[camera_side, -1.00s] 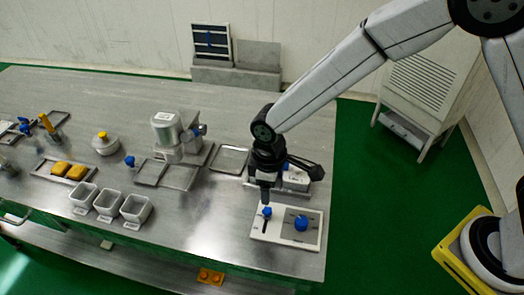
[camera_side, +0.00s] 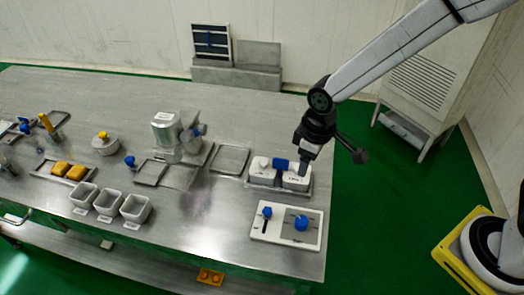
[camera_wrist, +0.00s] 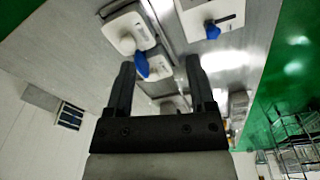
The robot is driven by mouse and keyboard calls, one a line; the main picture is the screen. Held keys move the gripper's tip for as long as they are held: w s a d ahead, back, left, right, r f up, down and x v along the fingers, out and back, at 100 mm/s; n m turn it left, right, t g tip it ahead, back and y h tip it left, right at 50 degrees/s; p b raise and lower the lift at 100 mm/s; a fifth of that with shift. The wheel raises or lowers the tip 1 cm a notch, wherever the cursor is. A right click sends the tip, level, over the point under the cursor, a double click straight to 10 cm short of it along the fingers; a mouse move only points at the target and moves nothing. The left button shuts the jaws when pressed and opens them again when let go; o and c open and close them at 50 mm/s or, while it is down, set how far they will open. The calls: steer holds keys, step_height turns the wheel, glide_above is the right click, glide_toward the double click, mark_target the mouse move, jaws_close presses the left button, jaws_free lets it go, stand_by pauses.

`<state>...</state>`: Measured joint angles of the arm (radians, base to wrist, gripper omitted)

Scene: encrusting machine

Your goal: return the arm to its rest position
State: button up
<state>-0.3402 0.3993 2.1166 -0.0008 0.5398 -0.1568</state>
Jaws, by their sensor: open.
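My gripper (camera_side: 305,166) hangs above the right end of the steel table in the side view, over the right one of two white lidded containers. In the wrist view its two dark fingers (camera_wrist: 159,75) are apart with nothing between them. The white container (camera_side: 295,178) on the right is partly covered by the gripper in the side view. A blue handle (camera_side: 281,164) lies between it and the left white container (camera_side: 262,171). I cannot tell whether the gripper touches anything.
A white control panel (camera_side: 268,232) with a blue lever (camera_side: 267,212) and a blue knob (camera_side: 301,223) sits near the front edge. Left stand a steel machine (camera_side: 166,130), three grey cups (camera_side: 108,201), and a yellow-topped pot (camera_side: 105,144). A white cabinet (camera_side: 420,85) stands behind right.

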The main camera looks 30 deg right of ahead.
steer(key=s+d+r+m, duration=0.1)
steer(key=s+d+m, duration=0.2)
steer(key=d, duration=0.3)
steer(key=s+d+r+m+t, duration=0.1)
steer(key=s+d+r+m, duration=0.1)
steer(key=s+d, duration=0.3)
steer(key=shift+s+d+m+t, duration=0.3)
steer(key=shift+d+m, duration=0.1)
steer(key=shift+d, duration=0.6)
stand_by(0.7)
